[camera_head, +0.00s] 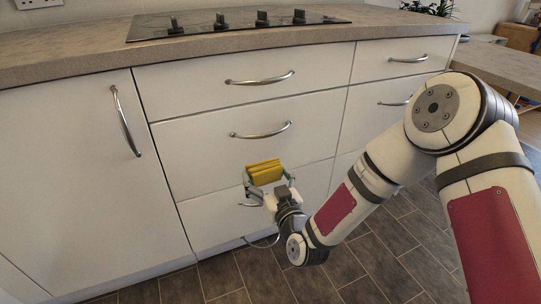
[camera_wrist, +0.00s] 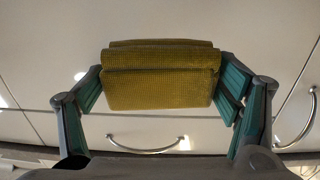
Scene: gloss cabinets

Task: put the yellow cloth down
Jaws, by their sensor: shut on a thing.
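The yellow cloth (camera_head: 264,172) is a folded, textured bundle held in front of the white drawers. In the wrist view the cloth (camera_wrist: 160,76) sits between the two green-padded fingers. My gripper (camera_head: 268,182) is shut on it, and it also shows in the wrist view (camera_wrist: 160,88). The cloth is in the air, above the floor and below the countertop. I cannot tell how far it is from the drawer fronts.
White drawers (camera_head: 225,106) with metal handles and a cabinet door (camera_head: 75,180) stand ahead, all closed. The countertop (camera_head: 60,57) above them carries a black hob (camera_head: 235,20) with several knobs. Dark floor tiles (camera_head: 215,278) lie below. Another counter (camera_head: 505,66) is at the right.

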